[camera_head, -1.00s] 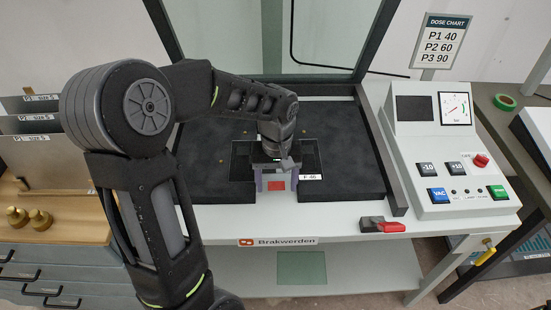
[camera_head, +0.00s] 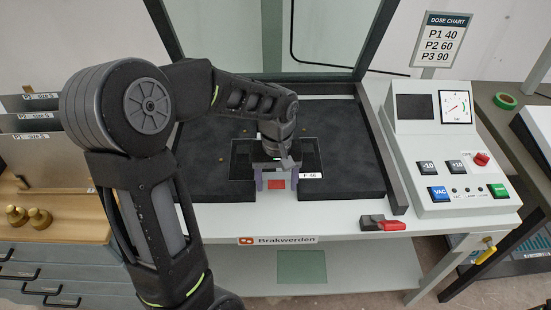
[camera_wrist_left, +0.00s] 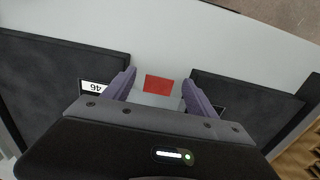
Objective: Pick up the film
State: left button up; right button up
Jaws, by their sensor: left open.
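The film appears to be the dark sheet in the recess of the black bed, with a white label (camera_head: 311,175) reading F 46; its outline is hard to tell. A red tab (camera_head: 277,184) shows at the recess's front opening and also in the left wrist view (camera_wrist_left: 158,84), where the label (camera_wrist_left: 94,88) lies to its left. My left gripper (camera_head: 278,181) points down over this opening. Its purple fingers are open, one on each side of the red tab, also in the left wrist view (camera_wrist_left: 158,77). Contact cannot be told. My right gripper is not in view.
The black bed (camera_head: 350,150) surrounds the recess, under a raised glass lid (camera_head: 265,40). A red and black clip-like object (camera_head: 383,223) lies on the front ledge. A control panel (camera_head: 450,165) stands at right, and upright plates (camera_head: 35,150) at left.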

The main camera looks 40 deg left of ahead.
pick_arm(q)
jog(key=shift+f, duration=0.1)
dwell(0.3)
grip_shut()
dwell(0.5)
notch_tip(320, 180, up, 11)
jog(key=shift+f, duration=0.2)
dwell(0.3)
dwell(0.6)
